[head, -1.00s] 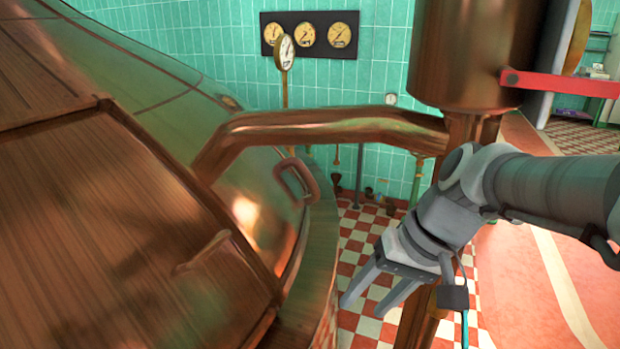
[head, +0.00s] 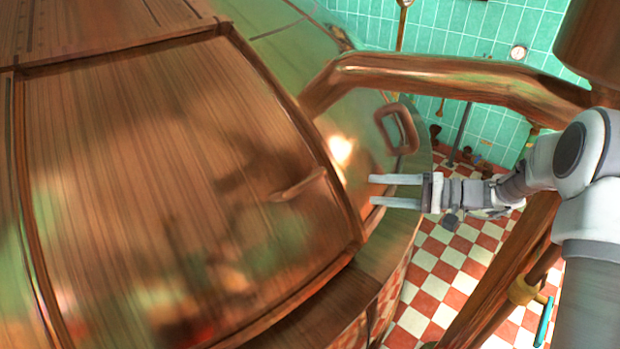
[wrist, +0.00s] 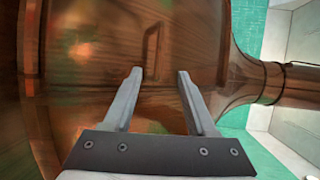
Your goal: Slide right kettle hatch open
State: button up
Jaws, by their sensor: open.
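The kettle hatch (head: 170,180) is a large copper panel in a raised frame on the kettle's sloping side, at the left of the head view. It lies flat in its frame. A small copper handle (head: 299,185) stands near its right edge. My gripper (head: 372,190) is open and empty, to the right of the hatch frame, with its fingers pointing left toward the handle and apart from it. In the wrist view my gripper's fingers (wrist: 158,72) are spread before the shiny copper surface (wrist: 190,50).
A copper pipe (head: 450,75) runs from the kettle to a copper column at the right, above my gripper. A square copper loop (head: 404,130) stands on the kettle just above my fingers. The checkered floor (head: 440,265) lies below, and the tiled wall is behind.

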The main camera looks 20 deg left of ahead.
aim_at(312, 182)
jog(key=shift+y, duration=0.3)
jog(key=a+f+p, duration=0.1)
jog(key=a, duration=0.4)
jog(key=a+f, duration=0.1)
jog(key=a, duration=0.5)
jog(key=s+a+f+p, duration=0.1)
jog(key=a, duration=0.5)
jog(key=shift+a+p, duration=0.25)
jog(key=shift+p, duration=0.1)
grip_shut()
dwell(0.4)
